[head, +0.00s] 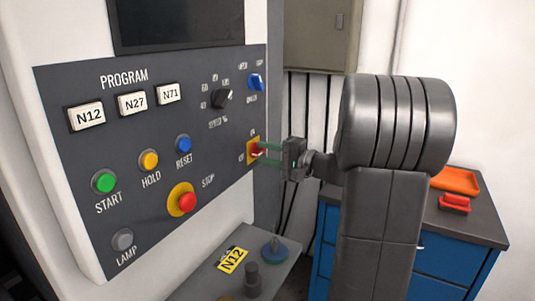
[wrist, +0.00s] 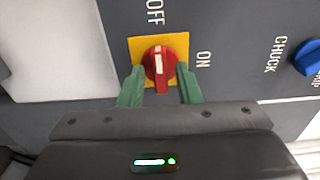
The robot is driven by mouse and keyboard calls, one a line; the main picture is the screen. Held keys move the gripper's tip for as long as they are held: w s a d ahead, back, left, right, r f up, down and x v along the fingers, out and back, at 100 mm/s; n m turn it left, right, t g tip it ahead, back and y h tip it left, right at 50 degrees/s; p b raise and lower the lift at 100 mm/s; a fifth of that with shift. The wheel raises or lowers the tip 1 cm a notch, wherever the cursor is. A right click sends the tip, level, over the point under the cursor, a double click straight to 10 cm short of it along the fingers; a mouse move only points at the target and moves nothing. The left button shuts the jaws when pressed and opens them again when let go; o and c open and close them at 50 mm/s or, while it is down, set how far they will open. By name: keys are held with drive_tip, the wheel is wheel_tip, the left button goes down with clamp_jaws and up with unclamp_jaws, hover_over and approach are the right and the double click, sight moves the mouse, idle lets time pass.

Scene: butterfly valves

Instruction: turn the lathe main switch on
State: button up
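The main switch is a red rotary knob (wrist: 160,66) on a yellow square plate (wrist: 137,46). Its white mark points up towards OFF in the wrist view, with ON to the right. In the head view the knob (head: 257,149) is at the right edge of the control panel. My gripper (wrist: 161,88) is at the switch, its green fingers apart, one on each side of the knob's handle. A narrow gap seems to show beside the handle, so the gripper looks open around it. In the head view my gripper (head: 265,153) reaches in from the right.
The panel also has a red stop button (head: 187,202), a green start button (head: 104,181), a black speed dial (head: 222,98) and a blue chuck switch (head: 257,81). A ledge (head: 205,283) juts out below. A blue cabinet (head: 455,255) stands at the right.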

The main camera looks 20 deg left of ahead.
clamp_jaws()
drive_tip(key=shift+m, duration=0.4)
drive_tip(key=m+p, duration=0.2)
drive_tip(key=m, duration=0.1)
drive_tip(key=shift+r, duration=0.1)
drive_tip(key=m+p, duration=0.2)
drive_tip(key=m, duration=0.1)
drive_tip(key=shift+m+p, duration=0.3)
drive_tip(key=shift+p, duration=0.05)
drive_tip(key=m+p, duration=0.5)
drive_tip(key=m, duration=0.1)
drive_tip(key=shift+r, duration=0.1)
drive_tip(key=shift+f+m+p, duration=0.2)
drive_tip(key=shift+m+p, duration=1.7)
drive_tip(key=shift+m, duration=0.4)
